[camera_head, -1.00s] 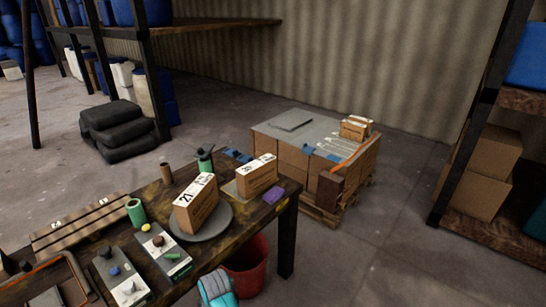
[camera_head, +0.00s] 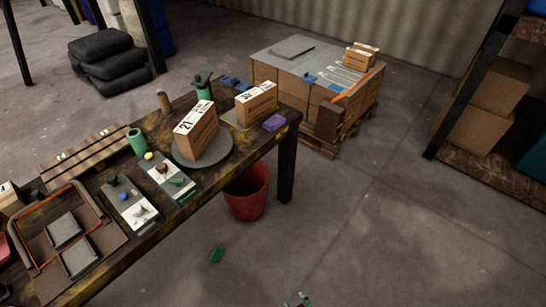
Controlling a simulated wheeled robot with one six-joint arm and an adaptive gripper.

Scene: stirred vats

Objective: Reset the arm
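Only a small teal and dark piece, which looks like the tip of my arm or gripper (camera_head: 301,301), shows at the bottom edge of the head view. The rest of the arm is out of the picture. Whether the fingers are open or shut cannot be made out, and nothing is seen held. The piece appears over bare floor, right of the workbench (camera_head: 97,278) and apart from it.
The bench carries two labelled cartons, one on a round grey plate (camera_head: 218,154), plus a green cup (camera_head: 136,141) and a purple block (camera_head: 274,123). A red bucket (camera_head: 246,197) stands beneath. A green object (camera_head: 217,254) lies on the floor. A loaded pallet (camera_head: 347,137) stands behind. Right floor is clear.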

